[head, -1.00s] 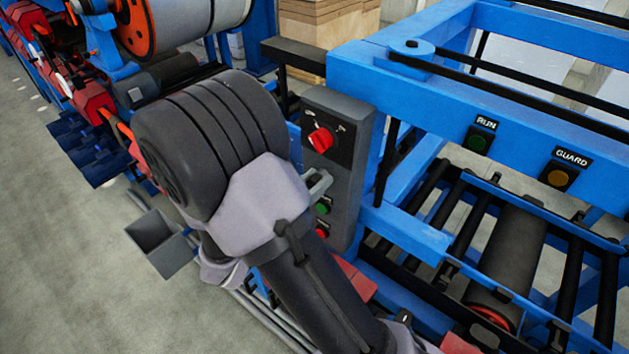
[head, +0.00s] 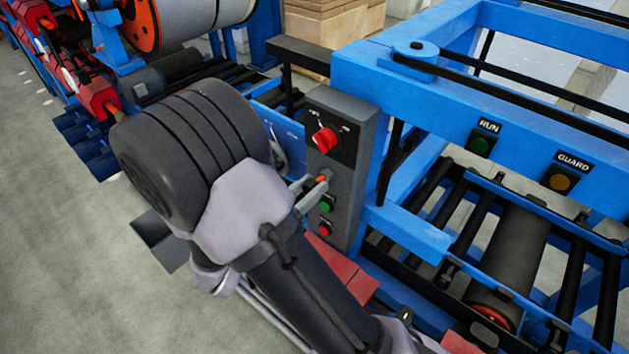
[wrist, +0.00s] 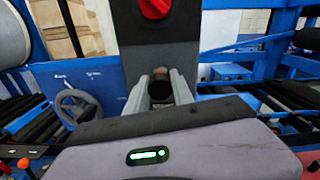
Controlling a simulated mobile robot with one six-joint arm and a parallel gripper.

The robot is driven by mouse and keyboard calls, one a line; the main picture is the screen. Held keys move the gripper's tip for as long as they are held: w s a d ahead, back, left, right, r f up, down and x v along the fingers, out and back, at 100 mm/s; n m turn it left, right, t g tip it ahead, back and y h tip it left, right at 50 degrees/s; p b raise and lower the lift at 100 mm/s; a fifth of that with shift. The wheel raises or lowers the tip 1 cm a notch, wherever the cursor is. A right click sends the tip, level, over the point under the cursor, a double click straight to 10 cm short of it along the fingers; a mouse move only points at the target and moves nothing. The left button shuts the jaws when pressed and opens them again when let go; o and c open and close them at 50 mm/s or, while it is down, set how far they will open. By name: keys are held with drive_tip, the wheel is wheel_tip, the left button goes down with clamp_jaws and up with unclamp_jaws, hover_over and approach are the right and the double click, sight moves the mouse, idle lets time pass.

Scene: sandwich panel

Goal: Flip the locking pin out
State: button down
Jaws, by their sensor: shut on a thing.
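My gripper (head: 308,186) reaches the front of a grey control box (head: 352,165), below its red rotary switch (head: 325,139). In the wrist view, its two grey fingers (wrist: 160,82) close around a small dark part. In the head view, a small orange-tipped part (head: 322,179) shows at the fingertips, above a green button (head: 326,205). The fingers partly hide this part, and I cannot tell whether it is the locking pin. No other piece can be clearly made out as the pin.
A red button (head: 324,229) sits below the green one. A handwheel (wrist: 78,106) stands left of the box in the wrist view. A blue frame (head: 430,90) with rollers (head: 508,255) fills the right. Open floor (head: 60,260) lies at the left.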

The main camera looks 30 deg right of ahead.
drive_tip(key=c, duration=1.1)
unclamp_jaws()
drive_tip(key=shift+a, duration=0.15)
drive_tip(key=p+v, duration=0.1)
drive_tip(key=v, duration=1.6)
drive_tip(key=shift+a, duration=0.2)
